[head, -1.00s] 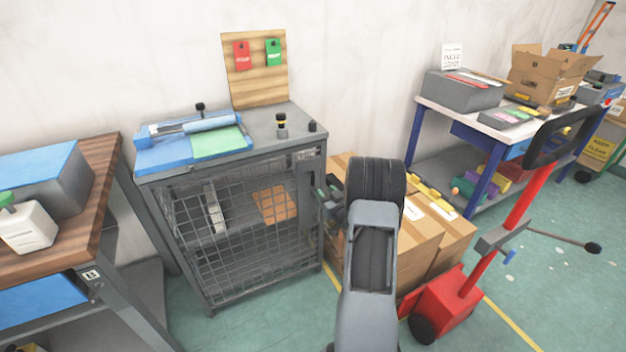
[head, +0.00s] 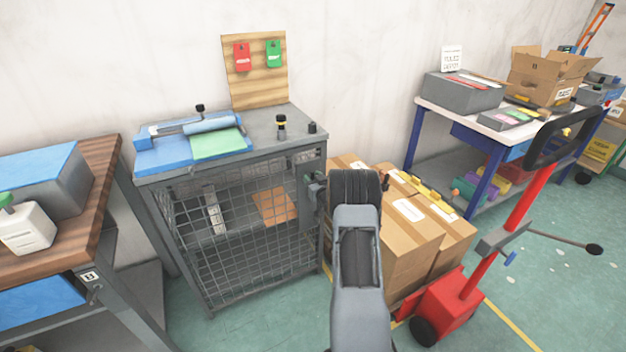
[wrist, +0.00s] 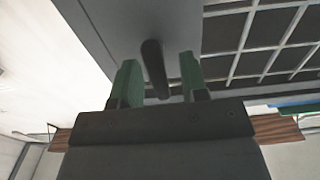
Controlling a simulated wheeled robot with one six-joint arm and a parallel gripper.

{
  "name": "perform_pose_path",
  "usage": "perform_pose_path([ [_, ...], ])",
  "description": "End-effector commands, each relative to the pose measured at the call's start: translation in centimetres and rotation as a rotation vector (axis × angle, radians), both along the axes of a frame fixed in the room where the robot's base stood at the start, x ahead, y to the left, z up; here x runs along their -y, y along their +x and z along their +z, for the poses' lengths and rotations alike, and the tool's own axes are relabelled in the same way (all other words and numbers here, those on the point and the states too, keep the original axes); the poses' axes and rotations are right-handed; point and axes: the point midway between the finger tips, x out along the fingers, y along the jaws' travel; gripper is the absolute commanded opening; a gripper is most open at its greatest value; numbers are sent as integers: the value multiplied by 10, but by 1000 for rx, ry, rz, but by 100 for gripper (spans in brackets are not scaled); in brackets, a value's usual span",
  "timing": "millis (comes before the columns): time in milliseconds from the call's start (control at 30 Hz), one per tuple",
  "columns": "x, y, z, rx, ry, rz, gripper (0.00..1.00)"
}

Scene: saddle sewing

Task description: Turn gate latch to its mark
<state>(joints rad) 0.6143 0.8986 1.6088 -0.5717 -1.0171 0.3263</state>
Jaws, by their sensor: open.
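The gate latch shows in the wrist view as a dark bar-like handle (wrist: 155,68) on a grey plate. My gripper (wrist: 158,75) is open, with one green-grey finger on each side of the handle and gaps visible between. In the head view the gripper (head: 318,184) is at the right edge of the mesh gate (head: 235,235) of the grey cage cabinet. My arm hides part of this area, and the latch itself is hard to make out there. I cannot make out the mark in either view.
Cardboard boxes (head: 410,240) stand right of the cabinet, close behind my arm. A red pallet jack (head: 445,305) stands farther right. A wooden-topped bench (head: 100,190) is at the left. The cabinet top (head: 265,140) carries a blue-and-green pad and small knobs.

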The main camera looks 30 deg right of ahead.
Motion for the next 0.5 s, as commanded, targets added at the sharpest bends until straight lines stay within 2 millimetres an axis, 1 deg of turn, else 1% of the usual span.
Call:
perform_pose_path([
  [67, 0, 0, 0, 0, 0, 0, 40],
  [500, 0, 0, 0, 0, 0, 0, 0],
])
